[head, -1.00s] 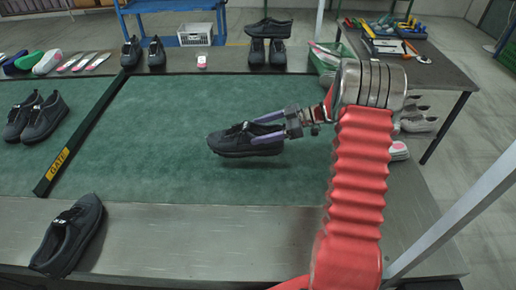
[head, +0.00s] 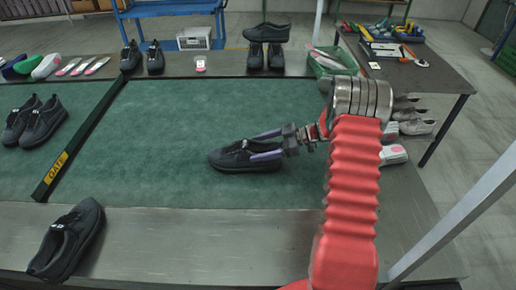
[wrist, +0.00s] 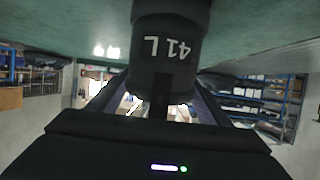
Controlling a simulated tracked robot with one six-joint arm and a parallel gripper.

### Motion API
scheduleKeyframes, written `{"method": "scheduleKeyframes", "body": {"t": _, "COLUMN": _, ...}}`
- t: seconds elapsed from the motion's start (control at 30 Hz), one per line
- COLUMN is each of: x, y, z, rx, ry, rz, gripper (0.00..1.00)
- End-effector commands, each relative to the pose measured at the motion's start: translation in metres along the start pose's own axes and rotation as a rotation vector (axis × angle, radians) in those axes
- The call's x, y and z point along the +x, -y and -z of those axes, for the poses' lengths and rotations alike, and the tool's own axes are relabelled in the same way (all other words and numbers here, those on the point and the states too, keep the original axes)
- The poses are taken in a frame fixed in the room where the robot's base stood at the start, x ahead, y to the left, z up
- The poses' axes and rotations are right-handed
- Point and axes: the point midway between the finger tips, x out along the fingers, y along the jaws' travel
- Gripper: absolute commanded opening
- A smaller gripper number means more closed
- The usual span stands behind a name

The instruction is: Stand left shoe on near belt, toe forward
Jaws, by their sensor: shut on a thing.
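My gripper (head: 266,145) is shut on a black shoe (head: 228,160), its two purple fingers at the heel end. The shoe is level, sole down, with its toe to the left in the head view. It is at the green belt (head: 170,180), right of the gate bar; its sole looks on or just above the surface. In the wrist view the heel of the held shoe (wrist: 168,70) reads "41 L", upside down.
A black bar marked GATE (head: 80,145) crosses the belt at left, with a pair of black shoes (head: 35,122) beyond it. Another black shoe (head: 68,240) lies on the near metal ledge (head: 190,240). More shoes line the far ledge. The belt around the held shoe is clear.

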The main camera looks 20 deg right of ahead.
Motion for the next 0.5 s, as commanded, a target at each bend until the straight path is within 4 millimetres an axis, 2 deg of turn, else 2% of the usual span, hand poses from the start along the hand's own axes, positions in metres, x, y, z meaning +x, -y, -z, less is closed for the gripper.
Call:
{"method": "scheduleKeyframes", "body": {"t": 0.3, "x": 0.0003, "y": -0.0004, "z": -0.001, "rx": -0.001, "ry": -0.001, "rz": -0.001, "gripper": 0.19}}
{"method": "scheduleKeyframes", "body": {"t": 0.33, "x": 0.0003, "y": -0.0002, "z": -0.0013, "rx": -0.001, "ry": 0.0, "rz": -0.001, "gripper": 0.74}}
{"method": "scheduleKeyframes", "body": {"t": 0.5, "x": 0.0003, "y": -0.0002, "z": -0.0011, "rx": -0.001, "ry": 0.0, "rz": 0.0, "gripper": 0.85}}
